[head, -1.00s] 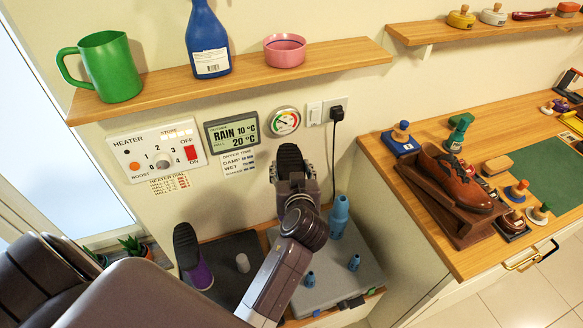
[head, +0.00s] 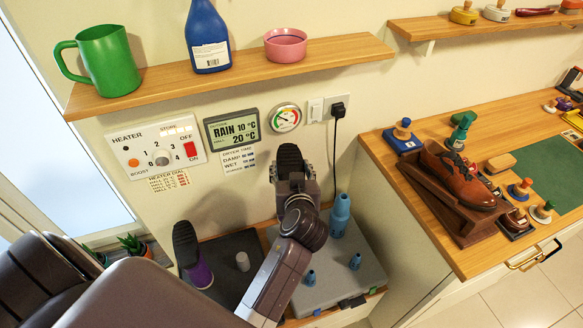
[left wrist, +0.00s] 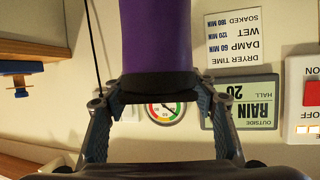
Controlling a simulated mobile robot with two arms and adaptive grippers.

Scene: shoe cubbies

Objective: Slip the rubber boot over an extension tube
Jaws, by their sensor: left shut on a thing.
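My left gripper (head: 293,186) is shut on a rubber boot, raised in front of the wall above the dryer. In the head view the boot's black sole (head: 290,158) faces up; the gripper hides its shaft. The left wrist view shows its purple shaft (left wrist: 157,35) between the fingers. A second purple boot (head: 200,274), sole up, stands at the left; what is under it is hidden. A tall blue tube (head: 339,215) stands on the grey right pad, with shorter blue tubes (head: 310,278) (head: 355,261) nearer. A short white tube (head: 242,261) stands on the dark left pad. My right gripper is out of view.
A shelf (head: 240,75) with a green jug, blue bottle and pink bowl runs above. A heater panel (head: 157,147), display and gauge are on the wall. A black cord (head: 335,150) hangs beside the boot. A counter (head: 430,220) with a brown shoe stands right.

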